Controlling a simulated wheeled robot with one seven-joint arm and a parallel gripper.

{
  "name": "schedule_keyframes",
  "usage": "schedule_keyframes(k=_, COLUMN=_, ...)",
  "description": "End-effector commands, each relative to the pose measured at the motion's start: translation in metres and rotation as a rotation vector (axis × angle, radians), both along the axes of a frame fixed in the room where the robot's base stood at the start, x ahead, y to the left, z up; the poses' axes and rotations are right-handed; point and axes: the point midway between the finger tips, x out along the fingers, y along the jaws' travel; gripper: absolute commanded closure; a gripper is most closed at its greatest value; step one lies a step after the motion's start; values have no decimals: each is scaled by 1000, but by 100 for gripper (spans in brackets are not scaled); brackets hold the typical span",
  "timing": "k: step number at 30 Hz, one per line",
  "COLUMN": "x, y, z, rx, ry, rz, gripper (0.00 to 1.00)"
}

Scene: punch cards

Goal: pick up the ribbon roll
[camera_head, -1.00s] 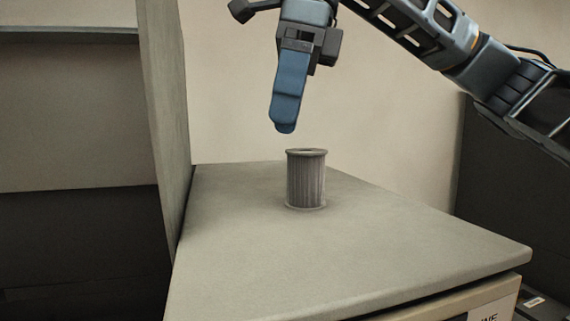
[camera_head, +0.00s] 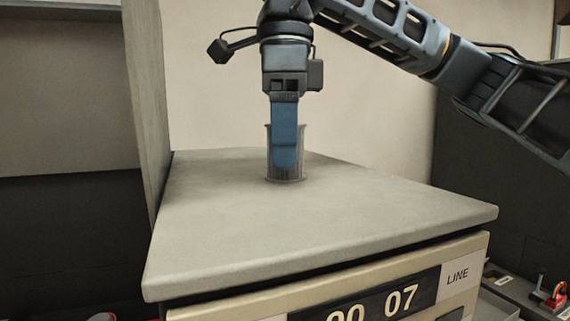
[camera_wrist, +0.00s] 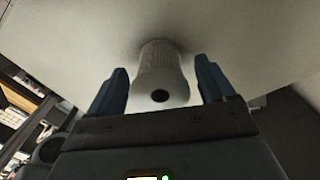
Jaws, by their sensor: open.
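The ribbon roll (camera_head: 299,155) is a grey ribbed spool with flanged ends. It stands upright on the flat cabinet top (camera_head: 240,225), towards its back edge. My gripper (camera_head: 286,165) points down at the roll, and a blue finger hides the middle of the roll in the head view. In the wrist view the roll (camera_wrist: 160,75) shows between the two blue fingers of my gripper (camera_wrist: 165,85), with a visible gap on each side. The dark hole in its end faces the camera. The gripper is open and holds nothing.
A tall grey panel (camera_head: 146,100) rises along the left side of the top. The cabinet front carries a number display (camera_head: 375,305) and a LINE label (camera_head: 457,276). A red object (camera_head: 550,297) lies at the lower right. The top around the roll is bare.

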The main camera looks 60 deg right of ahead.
Motion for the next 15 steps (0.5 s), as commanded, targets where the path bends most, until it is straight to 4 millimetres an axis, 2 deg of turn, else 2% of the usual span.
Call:
schedule_keyframes(k=6, x=0, y=0, z=0, rx=-1, ry=-1, rz=0, gripper=19)
schedule_keyframes(k=15, x=0, y=0, z=0, rx=-1, ry=-1, rz=0, gripper=48)
